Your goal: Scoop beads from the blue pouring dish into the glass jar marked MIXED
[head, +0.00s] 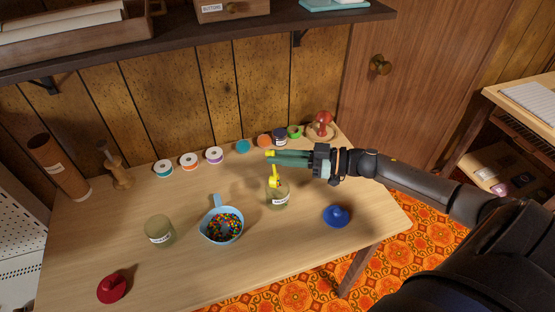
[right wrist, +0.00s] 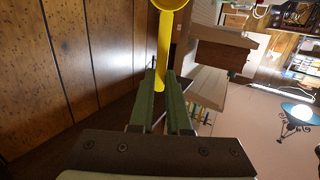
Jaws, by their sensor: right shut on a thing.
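The blue pouring dish (head: 205,231) stands on the table with many coloured beads in it. A glass jar (head: 282,203) with a white label stands to its right. A second labelled jar (head: 160,231) stands to its left; I cannot read either label. My right gripper (head: 272,157) is above the right jar, shut on a yellow scoop (head: 275,178). The scoop (right wrist: 163,50) also shows between the fingers in the right wrist view. Its lower part overlaps the jar's mouth in the head view; I cannot tell if it is inside. Its contents are hidden. My left gripper is not seen.
A blue knobbed lid (head: 337,216) lies right of the jars, a red one (head: 112,288) at front left. Thread spools (head: 189,161) and small pots line the back edge. A wooden shelf (head: 200,40) overhangs the back. The front middle of the table is clear.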

